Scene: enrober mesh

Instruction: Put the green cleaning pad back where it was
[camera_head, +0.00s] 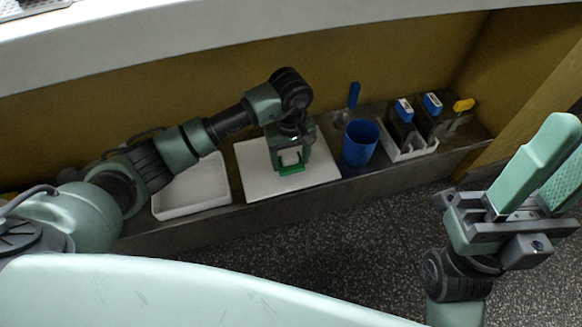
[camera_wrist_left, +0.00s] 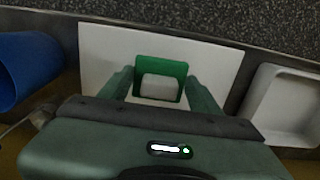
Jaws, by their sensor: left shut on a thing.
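The green cleaning pad (camera_head: 291,170) shows below my left gripper (camera_head: 290,158), over the white board (camera_head: 258,182). In the left wrist view the green pad (camera_wrist_left: 162,68) has a pale block (camera_wrist_left: 159,87) on it, between the two fingers of my left gripper (camera_wrist_left: 160,90). The left gripper is shut on the pad, by its pale block. Whether the pad touches the board cannot be told. My right gripper (camera_head: 550,165) is raised at the right, empty, its fingers apart.
A white tray (camera_head: 195,207) lies left of the board. A blue cup (camera_head: 360,143) stands close to its right. Farther right, a white holder (camera_head: 412,152) carries dark tools with blue and yellow tops. A wall rises behind the narrow metal shelf (camera_head: 340,190); speckled floor lies in front.

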